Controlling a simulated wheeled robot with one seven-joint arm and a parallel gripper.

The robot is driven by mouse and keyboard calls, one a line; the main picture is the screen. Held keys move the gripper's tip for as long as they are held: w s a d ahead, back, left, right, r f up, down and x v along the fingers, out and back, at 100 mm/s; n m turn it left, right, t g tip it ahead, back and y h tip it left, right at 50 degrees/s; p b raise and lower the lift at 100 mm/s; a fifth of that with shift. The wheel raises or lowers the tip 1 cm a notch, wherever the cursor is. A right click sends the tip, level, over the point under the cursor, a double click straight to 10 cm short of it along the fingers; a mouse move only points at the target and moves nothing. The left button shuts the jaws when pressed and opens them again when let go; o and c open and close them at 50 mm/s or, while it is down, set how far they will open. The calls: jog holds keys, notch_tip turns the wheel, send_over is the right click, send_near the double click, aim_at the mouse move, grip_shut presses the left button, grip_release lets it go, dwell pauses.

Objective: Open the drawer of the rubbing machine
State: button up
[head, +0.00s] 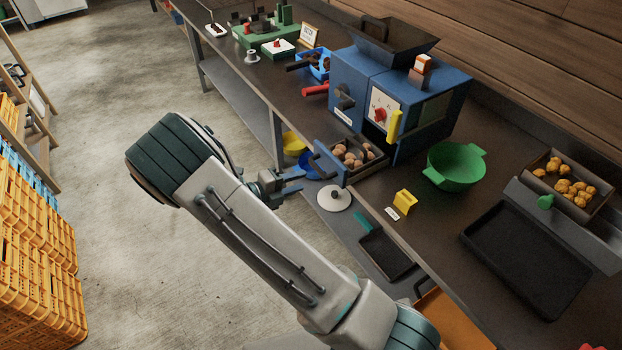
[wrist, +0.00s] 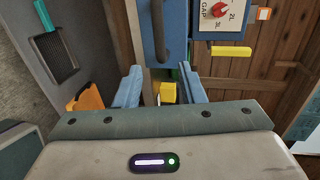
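The blue rubbing machine (head: 355,85) stands on the dark bench, with a hopper on top, a red dial and a yellow lever (head: 394,126). Its drawer (head: 329,163) sticks out at the front, open, with several brown nuts inside. In the wrist view, a blue panel with a dark upright bar (wrist: 162,30), likely the drawer front and its handle, lies ahead of the fingers. My gripper (head: 298,180) is just in front of the drawer front. In the wrist view my gripper (wrist: 160,88) has its two blue fingers apart, with nothing visibly held between them.
A green bowl (head: 456,165) and a yellow block-like item (head: 404,201) stand on the bench right of the drawer. A black tray (head: 525,257) lies farther right. Blue and red-handled pans (head: 316,63) are left of the machine. Floor left of the bench is open.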

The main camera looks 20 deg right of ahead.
jog(key=v, duration=0.6)
jog(key=shift+a, duration=0.15)
jog(key=shift+s, duration=0.1)
